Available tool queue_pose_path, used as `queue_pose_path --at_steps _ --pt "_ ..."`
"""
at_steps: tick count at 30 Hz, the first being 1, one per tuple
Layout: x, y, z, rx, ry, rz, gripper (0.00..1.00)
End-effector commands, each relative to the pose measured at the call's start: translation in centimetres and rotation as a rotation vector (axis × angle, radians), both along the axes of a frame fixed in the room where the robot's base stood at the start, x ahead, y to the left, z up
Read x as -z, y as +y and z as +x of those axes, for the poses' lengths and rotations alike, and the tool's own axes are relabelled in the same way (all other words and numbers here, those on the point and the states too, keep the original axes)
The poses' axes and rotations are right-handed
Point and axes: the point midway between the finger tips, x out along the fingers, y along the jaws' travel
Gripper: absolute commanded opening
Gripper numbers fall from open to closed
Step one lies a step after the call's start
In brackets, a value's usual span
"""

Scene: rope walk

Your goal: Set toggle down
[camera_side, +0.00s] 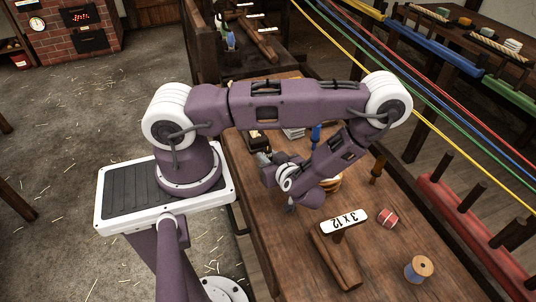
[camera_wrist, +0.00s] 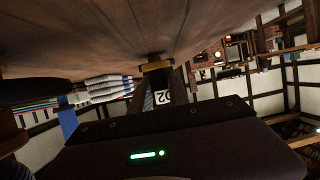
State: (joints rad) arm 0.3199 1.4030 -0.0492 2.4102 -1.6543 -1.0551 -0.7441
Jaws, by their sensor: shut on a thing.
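My gripper (camera_side: 262,155) reaches low over the wooden bench, beyond my wrist in the side view. In the wrist view my gripper (camera_wrist: 160,80) is shut on a small tan-brown bar, which looks like the toggle (camera_wrist: 157,66). The toggle lies crosswise at the fingertips, close to the bench surface. I cannot tell whether it touches the bench. In the side view the toggle is too small and dark to make out clearly.
White bundles (camera_side: 293,133) and a blue-handled tool (camera_side: 315,133) lie near my gripper. Coloured ropes (camera_side: 440,123) run alongside.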

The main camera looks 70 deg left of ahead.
Motion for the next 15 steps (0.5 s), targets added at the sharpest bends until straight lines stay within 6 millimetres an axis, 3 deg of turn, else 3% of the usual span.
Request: queue_pose_path --at_steps 2,3,5,15 --pt "0.08 0.02 0.00 0.000 0.000 0.001 0.00" --pt "0.07 0.01 0.00 0.000 0.000 0.000 0.29" --pt "0.06 0.02 0.01 0.000 0.000 0.000 0.41" --pt "-0.08 -0.05 0.03 0.000 -0.001 0.000 0.43"
